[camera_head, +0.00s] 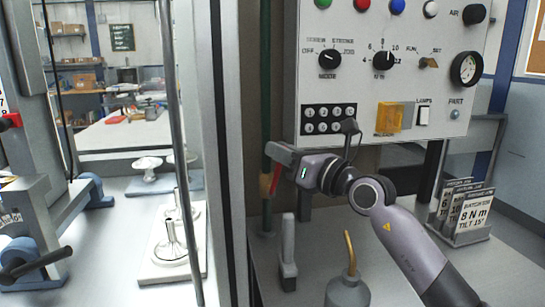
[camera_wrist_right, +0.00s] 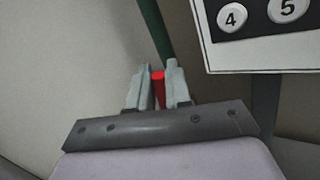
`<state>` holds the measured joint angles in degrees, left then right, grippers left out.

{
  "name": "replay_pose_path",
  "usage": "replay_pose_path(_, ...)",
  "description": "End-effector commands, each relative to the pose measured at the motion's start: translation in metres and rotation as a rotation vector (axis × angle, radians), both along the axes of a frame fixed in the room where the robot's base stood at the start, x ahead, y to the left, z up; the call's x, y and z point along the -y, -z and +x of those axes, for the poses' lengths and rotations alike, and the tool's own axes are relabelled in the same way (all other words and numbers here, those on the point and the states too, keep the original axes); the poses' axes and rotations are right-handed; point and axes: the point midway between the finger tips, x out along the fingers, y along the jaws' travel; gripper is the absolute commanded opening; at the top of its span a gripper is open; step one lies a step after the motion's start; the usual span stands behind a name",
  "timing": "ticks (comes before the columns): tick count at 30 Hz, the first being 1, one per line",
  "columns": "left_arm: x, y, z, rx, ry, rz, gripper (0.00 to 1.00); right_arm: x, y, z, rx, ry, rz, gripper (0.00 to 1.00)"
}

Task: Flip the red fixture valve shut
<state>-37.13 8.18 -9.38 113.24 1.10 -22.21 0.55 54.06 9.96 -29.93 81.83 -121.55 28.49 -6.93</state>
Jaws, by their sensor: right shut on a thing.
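The red fixture valve handle (camera_head: 273,184) shows in the head view beside a tan valve body (camera_head: 264,186) on a dark green vertical pipe (camera_head: 266,110). My right gripper (camera_head: 277,157) reaches it from the right and partly hides it. In the right wrist view, the red handle (camera_wrist_right: 158,88) stands between the two pale fingers of my right gripper (camera_wrist_right: 158,76). The fingers are shut on it. The green pipe (camera_wrist_right: 154,28) runs upward behind. My left gripper is not in view.
A control panel (camera_head: 390,85) with knobs, buttons and a gauge hangs just above my right arm. A grey oil can (camera_head: 347,291) with a brass spout and a grey upright handle (camera_head: 288,255) stand below it. Printed cards (camera_head: 470,215) stand at right.

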Motion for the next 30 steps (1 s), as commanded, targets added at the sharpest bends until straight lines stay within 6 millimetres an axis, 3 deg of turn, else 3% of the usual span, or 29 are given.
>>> replay_pose_path(6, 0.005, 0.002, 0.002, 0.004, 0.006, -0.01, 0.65, 0.019, 0.009, 0.004, -0.045, 0.0, 0.214, 0.0)
replay_pose_path(18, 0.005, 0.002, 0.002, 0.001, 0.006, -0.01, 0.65, 0.023, 0.01, 0.005, -0.052, 0.001, 0.258, 0.0)
replay_pose_path(19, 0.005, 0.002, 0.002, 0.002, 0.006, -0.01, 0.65, 0.023, 0.009, 0.005, -0.052, 0.001, 0.258, 0.22)
replay_pose_path(20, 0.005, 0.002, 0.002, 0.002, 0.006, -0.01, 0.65, 0.023, 0.009, 0.005, -0.052, 0.001, 0.258, 0.32)
replay_pose_path(21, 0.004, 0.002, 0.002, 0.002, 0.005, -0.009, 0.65, 0.023, 0.009, 0.005, -0.052, 0.001, 0.258, 0.35)
replay_pose_path(30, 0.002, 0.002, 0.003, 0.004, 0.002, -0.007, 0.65, 0.024, 0.009, 0.005, -0.051, 0.004, 0.258, 0.35)
